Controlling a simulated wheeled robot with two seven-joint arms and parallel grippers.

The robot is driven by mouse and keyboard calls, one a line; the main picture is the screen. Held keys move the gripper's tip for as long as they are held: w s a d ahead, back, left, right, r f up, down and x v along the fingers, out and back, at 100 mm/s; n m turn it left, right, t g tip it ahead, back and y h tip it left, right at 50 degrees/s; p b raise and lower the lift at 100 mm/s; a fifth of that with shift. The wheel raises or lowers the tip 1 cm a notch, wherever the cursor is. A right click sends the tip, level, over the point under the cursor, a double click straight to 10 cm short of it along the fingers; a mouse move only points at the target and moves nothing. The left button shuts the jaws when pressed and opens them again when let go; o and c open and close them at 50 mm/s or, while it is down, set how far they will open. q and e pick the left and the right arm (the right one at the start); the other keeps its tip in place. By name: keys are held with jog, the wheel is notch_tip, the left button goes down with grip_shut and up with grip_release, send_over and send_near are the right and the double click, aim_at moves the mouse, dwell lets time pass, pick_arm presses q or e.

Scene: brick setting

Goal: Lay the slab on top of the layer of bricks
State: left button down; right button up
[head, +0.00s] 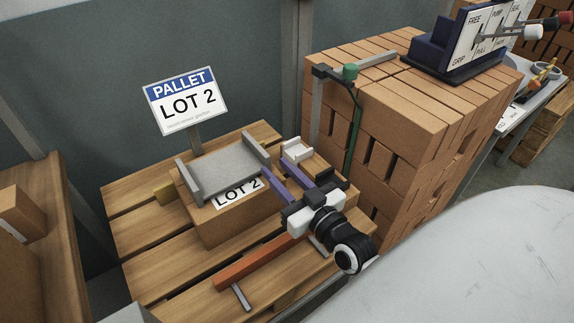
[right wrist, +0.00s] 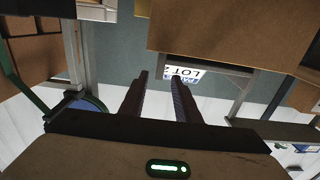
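The grey slab (head: 225,168), with raised strips at its left and right ends, lies flat over the bricks (head: 222,222) on the wooden pallet; the front face there carries a "LOT 2" label. My right gripper (head: 275,165) is just right of the slab, its two purple fingers pointing toward the slab's right end. Whether a finger touches the slab I cannot tell. My left gripper is not in view.
A "PALLET LOT 2" sign (head: 187,101) stands behind the slab. An orange bar (head: 260,262) lies along the pallet front. Bare pallet boards (head: 140,215) show at left.

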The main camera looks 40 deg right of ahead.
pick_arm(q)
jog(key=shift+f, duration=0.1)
pick_arm(e)
jog(key=shift+s+a, duration=0.1)
jog(key=shift+s, duration=1.45)
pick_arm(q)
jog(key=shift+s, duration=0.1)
